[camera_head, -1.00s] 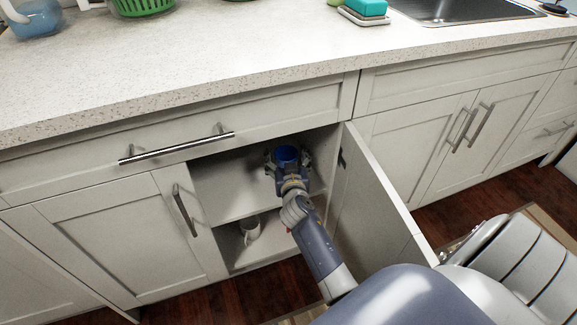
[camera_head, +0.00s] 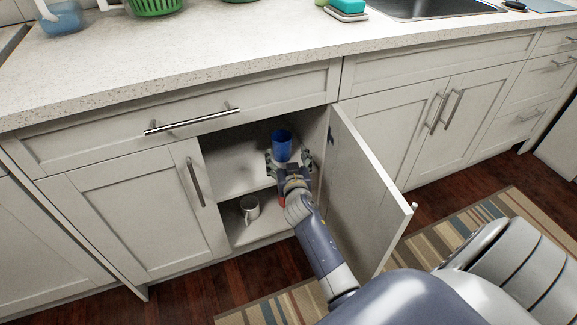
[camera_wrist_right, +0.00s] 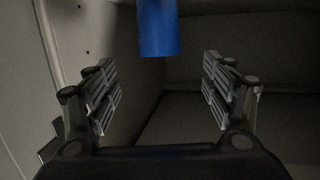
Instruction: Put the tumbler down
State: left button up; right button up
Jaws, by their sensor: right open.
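The blue tumbler (camera_head: 282,146) stands upright on the upper shelf (camera_head: 226,165) inside the open cabinet. In the right wrist view the tumbler (camera_wrist_right: 158,28) is ahead of my fingers, at the top of the picture, and apart from both of them. My right gripper (camera_head: 289,163) is open and empty at the front of the shelf, on the near side of the tumbler. In the right wrist view my right gripper (camera_wrist_right: 160,90) has its two fingers wide apart with nothing between them. My left gripper is not in view.
A white mug (camera_head: 249,208) stands on the lower shelf. The open cabinet door (camera_head: 368,195) is close to the right of my right arm. The upper shelf left of the tumbler is clear. A countertop (camera_head: 200,65) overhangs the cabinet.

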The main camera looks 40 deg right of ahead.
jog(key=s+a+f+n+g+y, duration=0.1)
jog(key=s+a+n+g+y, duration=0.1)
jog(key=s+a, duration=0.4)
jog(key=s+a+f+n+g+y, duration=0.2)
jog(key=s+a+g, duration=0.3)
jog(key=s, duration=1.2)
jog(key=s+a+f+n+g+y, duration=0.1)
jog(key=s+a+n+g+y, duration=0.2)
jog(key=s+a, duration=0.4)
jog(key=s, duration=0.4)
jog(key=shift+s+a+f+g, duration=0.25)
jog(key=shift+s+a+g, duration=0.05)
jog(key=shift+s+a, duration=0.1)
